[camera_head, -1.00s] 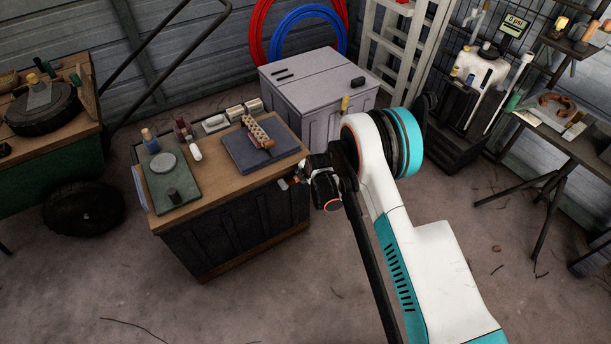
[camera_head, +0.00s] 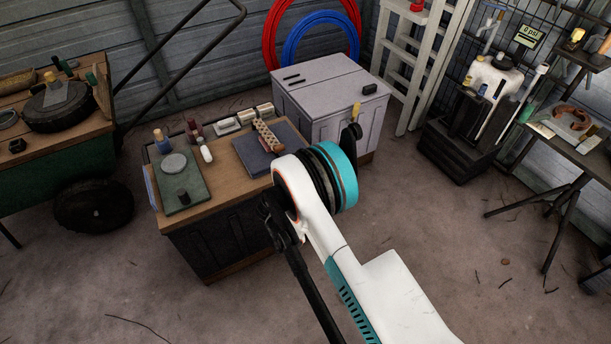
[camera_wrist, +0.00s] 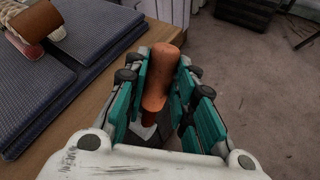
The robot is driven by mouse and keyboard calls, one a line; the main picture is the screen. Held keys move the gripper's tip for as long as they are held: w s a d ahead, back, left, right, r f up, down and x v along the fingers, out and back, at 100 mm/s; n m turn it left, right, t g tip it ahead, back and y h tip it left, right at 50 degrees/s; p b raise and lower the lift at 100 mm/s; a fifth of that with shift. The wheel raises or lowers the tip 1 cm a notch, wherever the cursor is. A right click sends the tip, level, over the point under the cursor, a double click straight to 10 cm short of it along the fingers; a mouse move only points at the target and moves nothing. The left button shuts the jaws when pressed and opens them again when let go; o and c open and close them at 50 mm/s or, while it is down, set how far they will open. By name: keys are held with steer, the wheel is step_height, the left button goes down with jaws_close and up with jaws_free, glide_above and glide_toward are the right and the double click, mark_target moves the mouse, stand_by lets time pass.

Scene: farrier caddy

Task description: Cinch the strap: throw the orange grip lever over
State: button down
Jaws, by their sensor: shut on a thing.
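The orange grip lever (camera_wrist: 162,75) stands between the teal finger pads of my gripper (camera_wrist: 161,88) in the wrist view. The pads press on it from both sides, and its rounded orange top rises above them. A pale metal part shows low between the fingers. My gripper is at the edge of the wooden bench (camera_wrist: 100,100). In the head view my own arm hides the gripper and the lever. I cannot make out the strap in either view.
A blue-grey mat (camera_head: 246,155) with a tan, dotted piece (camera_head: 268,136) on it lies left of my gripper. A green board (camera_head: 192,195) and small bottles are farther left. A grey cabinet (camera_head: 335,100) stands behind the bench.

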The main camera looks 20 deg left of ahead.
steer(key=shift+s+a+r+n+t+h, duration=0.15)
steer(key=shift+s+a+n+t+h, duration=0.2)
steer(key=shift+s+t, duration=0.2)
steer(key=shift+a, duration=0.1)
steer(key=c, duration=1.6)
jaws_free()
steer(key=v, duration=0.7)
steer(key=shift+s, duration=0.25)
